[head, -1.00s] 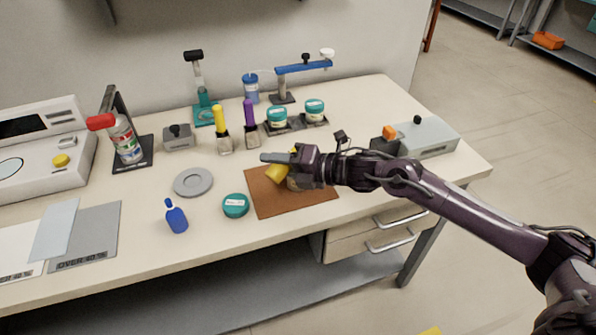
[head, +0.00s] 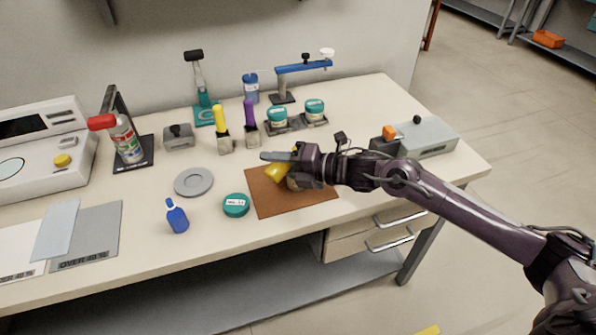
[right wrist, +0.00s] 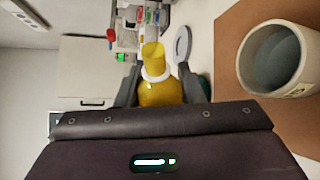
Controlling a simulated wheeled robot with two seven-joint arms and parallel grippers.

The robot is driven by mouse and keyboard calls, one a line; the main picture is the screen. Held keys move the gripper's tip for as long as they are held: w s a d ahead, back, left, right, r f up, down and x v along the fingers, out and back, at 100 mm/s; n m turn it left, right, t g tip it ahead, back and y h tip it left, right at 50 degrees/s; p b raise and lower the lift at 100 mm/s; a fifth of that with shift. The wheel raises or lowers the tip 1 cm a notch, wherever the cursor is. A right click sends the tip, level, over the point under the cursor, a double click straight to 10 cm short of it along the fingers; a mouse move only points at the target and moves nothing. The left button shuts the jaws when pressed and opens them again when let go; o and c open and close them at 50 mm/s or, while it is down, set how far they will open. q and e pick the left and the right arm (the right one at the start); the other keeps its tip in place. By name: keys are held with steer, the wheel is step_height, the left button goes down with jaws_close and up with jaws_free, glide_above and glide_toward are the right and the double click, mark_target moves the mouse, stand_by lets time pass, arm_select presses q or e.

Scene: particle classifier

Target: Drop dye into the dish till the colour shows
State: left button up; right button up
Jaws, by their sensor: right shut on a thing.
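My right gripper (head: 282,163) is shut on a yellow dropper bottle (head: 275,174) above the brown mat. The bottle is tilted, its tip towards the lower left in the head view. In the right wrist view, the bottle (right wrist: 160,90) with its white collar and yellow nozzle sits between the two fingers (right wrist: 160,78). A pale round dish (right wrist: 246,62) with a grey-blue inside stands on the mat beside the bottle; no yellow shows in it. My left gripper is not in view.
The brown mat (head: 262,205) has a teal-lidded jar (head: 236,205) at its left. Also on the bench are a blue bottle (head: 177,217), a grey round plate (head: 193,182), yellow (head: 222,125) and purple (head: 249,118) markers and a grey box (head: 430,137). The front right is clear.

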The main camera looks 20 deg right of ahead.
steer(key=shift+r+m, duration=0.4)
steer(key=shift+m, duration=0.3)
stand_by(1.6)
steer(key=shift+y, duration=0.3)
stand_by(0.3)
